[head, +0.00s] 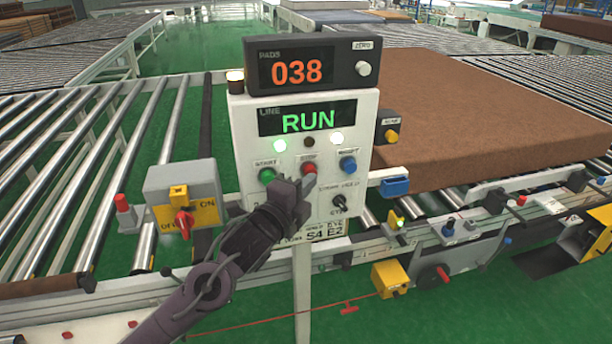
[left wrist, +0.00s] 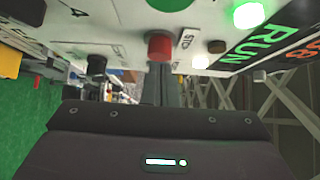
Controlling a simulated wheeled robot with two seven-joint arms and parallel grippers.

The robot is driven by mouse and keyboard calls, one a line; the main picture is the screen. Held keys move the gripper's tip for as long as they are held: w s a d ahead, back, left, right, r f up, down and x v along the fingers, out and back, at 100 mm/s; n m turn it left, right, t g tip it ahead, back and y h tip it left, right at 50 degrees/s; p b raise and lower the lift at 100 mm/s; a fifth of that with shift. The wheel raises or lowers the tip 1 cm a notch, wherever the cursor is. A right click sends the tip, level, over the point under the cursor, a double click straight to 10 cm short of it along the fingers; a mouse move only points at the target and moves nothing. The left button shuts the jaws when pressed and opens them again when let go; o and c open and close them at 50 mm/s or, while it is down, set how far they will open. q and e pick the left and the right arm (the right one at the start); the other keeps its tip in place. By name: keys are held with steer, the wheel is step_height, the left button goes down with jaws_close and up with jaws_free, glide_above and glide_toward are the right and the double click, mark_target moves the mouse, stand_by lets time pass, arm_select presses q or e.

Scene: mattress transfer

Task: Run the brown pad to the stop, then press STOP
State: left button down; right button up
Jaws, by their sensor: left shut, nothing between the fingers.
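The brown pad (head: 490,110) lies flat on the rollers to the right of the control box (head: 360,110). The box's LINE display (head: 308,121) reads RUN in green. The red STOP button (head: 309,168) is on the box's front, between a green and a blue button; it also shows in the left wrist view (left wrist: 160,46). My left gripper (head: 311,181) is shut and empty, with its fingertips at the red button. The fingers (left wrist: 161,88) point straight at it in the left wrist view; I cannot tell whether they touch. My right gripper is out of view.
Empty rollers (head: 60,150) run at the left. A rail with small sensors (head: 447,228) crosses the front right.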

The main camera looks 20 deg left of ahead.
mark_target(303, 160)
arm_select(q)
steer(key=shift+w, duration=0.2)
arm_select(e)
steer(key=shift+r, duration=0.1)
arm_select(q)
steer(key=shift+a, duration=0.1)
steer(key=shift+w+a, duration=0.5)
steer(key=shift+w, duration=0.2)
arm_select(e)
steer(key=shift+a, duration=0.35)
